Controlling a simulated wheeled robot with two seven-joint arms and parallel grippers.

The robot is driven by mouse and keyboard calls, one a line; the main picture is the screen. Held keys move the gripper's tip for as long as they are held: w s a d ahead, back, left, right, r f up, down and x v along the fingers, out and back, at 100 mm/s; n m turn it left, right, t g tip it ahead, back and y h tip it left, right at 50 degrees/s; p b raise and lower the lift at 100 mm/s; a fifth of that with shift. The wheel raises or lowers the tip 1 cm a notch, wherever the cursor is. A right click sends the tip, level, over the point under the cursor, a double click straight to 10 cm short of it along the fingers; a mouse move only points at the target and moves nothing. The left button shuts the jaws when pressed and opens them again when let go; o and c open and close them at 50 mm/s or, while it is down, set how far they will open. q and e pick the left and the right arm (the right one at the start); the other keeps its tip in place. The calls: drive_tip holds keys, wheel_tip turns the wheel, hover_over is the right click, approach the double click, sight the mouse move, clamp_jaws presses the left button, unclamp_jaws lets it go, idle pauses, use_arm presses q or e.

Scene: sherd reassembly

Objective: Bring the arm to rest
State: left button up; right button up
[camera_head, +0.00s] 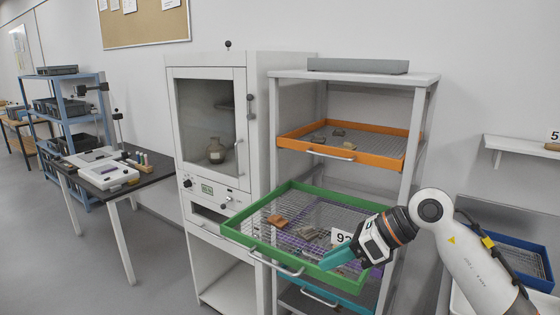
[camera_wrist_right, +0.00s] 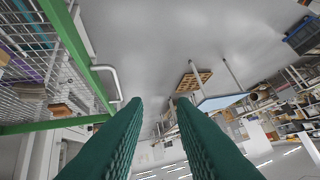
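My right arm comes in from the right in the head view. Its gripper (camera_head: 330,262), with teal fingers, appears over the front right corner of the pulled-out green tray (camera_head: 228,232). Whether the fingers touch the tray is unclear. In the right wrist view, the two fingers (camera_wrist_right: 158,104) stand apart with nothing between them. The green tray's edge and handle (camera_wrist_right: 110,78) show to their left. My left gripper is not in view.
Sherds, including an orange-brown one (camera_head: 277,220), lie on the green tray's mesh. An orange tray (camera_head: 392,162) sits above in the rack (camera_head: 425,118). A cabinet (camera_head: 172,110) holding a jar (camera_head: 215,151) stands to the left. A blue tray (camera_head: 548,268) lies at the far right.

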drive_tip(key=s+a+r+m+t+y, duration=0.4)
drive_tip(key=a+r+m+y, duration=0.25)
drive_tip(key=y, duration=0.45)
drive_tip(key=w+d+f+m+t+h, duration=0.15)
drive_tip(key=d+m+t+h, duration=0.55)
drive_tip(key=m+t, duration=0.85)
drive_tip(key=s+d+f+m+g+h, duration=0.25)
drive_tip(key=d+f+m+h, duration=0.25)
drive_tip(key=f+m+h, duration=0.4)
drive_tip(key=s+d+f+m+g+h, duration=0.25)
drive_tip(key=d+f+m+h, duration=0.35)
drive_tip(key=f+m, duration=0.45)
drive_tip(key=s+a+f+m+g+y, duration=0.1)
drive_tip(key=s+f+m+g, duration=0.1)
drive_tip(key=s+f+g, duration=0.75)
drive_tip(key=s+f+m+g, duration=0.35)
drive_tip(key=s+f, duration=0.35)
drive_tip(key=s, duration=0.5)
wheel_tip(320, 180, down, 25)
drive_tip(key=s+n+g, duration=0.1)
drive_tip(key=s+g, duration=0.1)
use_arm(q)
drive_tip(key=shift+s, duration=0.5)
use_arm(e)
drive_tip(key=s+d+f, duration=0.2)
drive_tip(key=s+f, duration=1.3)
drive_tip(key=s, duration=0.1)
drive_tip(key=shift+d+f+g, duration=0.3)
drive_tip(key=shift+g, duration=0.15)
